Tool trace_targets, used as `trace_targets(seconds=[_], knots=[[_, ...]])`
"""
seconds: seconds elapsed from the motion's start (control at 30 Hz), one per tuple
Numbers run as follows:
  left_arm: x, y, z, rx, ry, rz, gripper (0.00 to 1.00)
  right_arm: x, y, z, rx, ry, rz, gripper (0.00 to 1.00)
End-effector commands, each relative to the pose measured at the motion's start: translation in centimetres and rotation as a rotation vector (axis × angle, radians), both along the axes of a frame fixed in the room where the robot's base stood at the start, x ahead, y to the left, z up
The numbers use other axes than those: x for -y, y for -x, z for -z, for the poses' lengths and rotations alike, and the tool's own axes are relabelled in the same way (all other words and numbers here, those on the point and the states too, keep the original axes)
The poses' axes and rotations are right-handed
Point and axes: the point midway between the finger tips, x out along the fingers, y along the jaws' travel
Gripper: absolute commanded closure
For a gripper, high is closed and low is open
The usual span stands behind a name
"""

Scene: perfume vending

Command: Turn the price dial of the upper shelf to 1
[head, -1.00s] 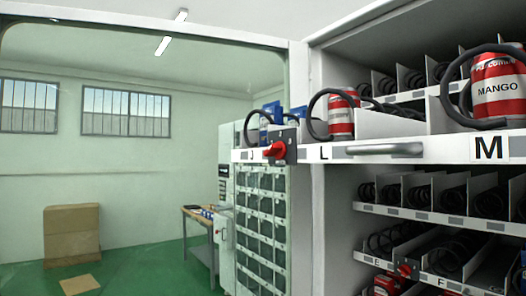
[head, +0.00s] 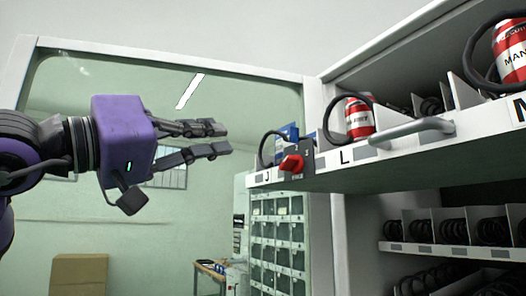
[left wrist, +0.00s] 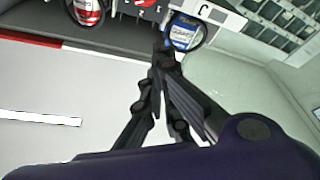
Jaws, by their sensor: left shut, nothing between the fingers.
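The price dial (head: 291,163) is a red knob on a dark plate at the left end of the upper shelf (head: 374,152), which sticks out of the machine. The digit it points at is too small to read. My left gripper (head: 222,138) is to the left of the dial and a little above it, apart from it, with fingers pointing right. It is shut and empty. In the left wrist view its fingers (left wrist: 162,62) meet near a blue can (left wrist: 185,32); a dark marked plate shows at the top edge, partly cut off. My right gripper is not in view.
Red cans (head: 359,117) and black coils stand on the upper shelf. A grey handle (head: 405,130) juts from its front, right of the dial. A lower shelf (head: 447,248) sits further back. A cabinet (head: 278,240) and table stand beyond. Space between gripper and dial looks free.

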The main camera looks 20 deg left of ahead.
Motion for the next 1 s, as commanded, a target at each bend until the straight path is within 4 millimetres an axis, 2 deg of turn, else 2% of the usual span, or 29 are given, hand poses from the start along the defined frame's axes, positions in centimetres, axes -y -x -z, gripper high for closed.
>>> trace_targets(seconds=[0.27, 0.57, 0.7, 0.83, 1.0], knots=[[1.1, -1.9, -1.3, 0.010, -0.012, -0.008, 1.00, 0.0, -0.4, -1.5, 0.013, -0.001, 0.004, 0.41], [3.3, -5.7, -2.9, 0.012, -0.005, -0.001, 1.00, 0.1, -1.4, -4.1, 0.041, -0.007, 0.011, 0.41], [4.5, -8.0, -3.7, 0.012, -0.004, -0.001, 1.00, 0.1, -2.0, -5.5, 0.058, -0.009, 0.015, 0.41], [5.3, -7.8, -0.9, 0.002, -0.010, -0.003, 1.00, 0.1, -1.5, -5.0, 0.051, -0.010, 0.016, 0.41], [5.9, -7.3, 0.3, 0.003, -0.009, -0.004, 1.00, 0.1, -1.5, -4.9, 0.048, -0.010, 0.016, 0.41]])
